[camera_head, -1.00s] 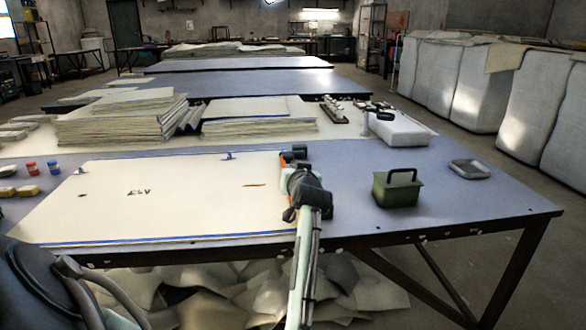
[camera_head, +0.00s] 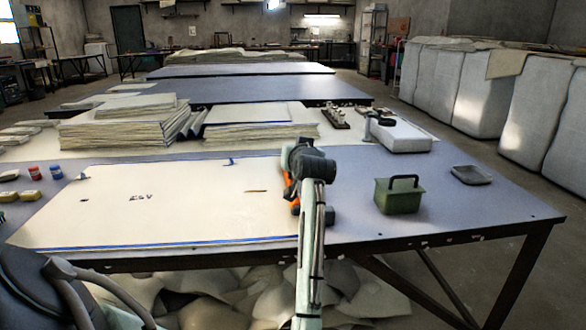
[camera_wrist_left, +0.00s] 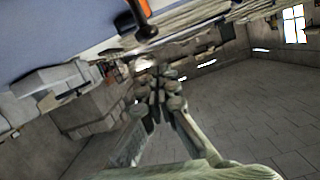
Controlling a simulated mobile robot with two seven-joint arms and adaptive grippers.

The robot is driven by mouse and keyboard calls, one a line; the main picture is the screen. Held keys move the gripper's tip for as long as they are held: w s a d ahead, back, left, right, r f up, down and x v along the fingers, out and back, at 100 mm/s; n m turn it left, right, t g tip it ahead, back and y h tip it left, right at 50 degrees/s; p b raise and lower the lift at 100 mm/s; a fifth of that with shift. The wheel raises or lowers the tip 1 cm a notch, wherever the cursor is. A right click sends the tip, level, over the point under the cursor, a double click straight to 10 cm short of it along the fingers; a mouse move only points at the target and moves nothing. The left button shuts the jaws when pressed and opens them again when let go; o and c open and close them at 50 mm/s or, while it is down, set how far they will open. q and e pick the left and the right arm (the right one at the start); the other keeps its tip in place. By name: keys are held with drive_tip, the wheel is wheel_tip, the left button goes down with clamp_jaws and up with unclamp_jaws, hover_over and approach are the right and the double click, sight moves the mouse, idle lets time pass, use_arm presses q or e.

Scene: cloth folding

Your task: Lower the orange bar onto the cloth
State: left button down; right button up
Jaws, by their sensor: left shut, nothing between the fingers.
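The cream cloth (camera_head: 190,205) lies flat on the table in the head view, with blue line marks along its edges and dark writing on it. Parts of the orange bar (camera_head: 288,180) show at the cloth's right edge, mostly hidden behind my right arm. I cannot tell whether it touches the cloth. My right gripper is hidden behind its own wrist, so its fingers do not show. My left gripper (camera_wrist_left: 158,88) is shut and empty in the left wrist view, away from the cloth and pointing across the room. An orange piece with a dark end (camera_wrist_left: 143,8) shows at that view's top.
A green box with a handle (camera_head: 399,195) and a grey tray (camera_head: 471,175) stand right of my right arm. Stacked cloths (camera_head: 120,125) lie behind. Small yellow and red-capped items sit at the left. The table (camera_head: 440,220) is clear near its right front corner.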

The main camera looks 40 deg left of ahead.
use_arm(q)
wheel_tip(320, 180, up, 3)
drive_tip(key=shift+f, duration=0.15)
idle(0.6)
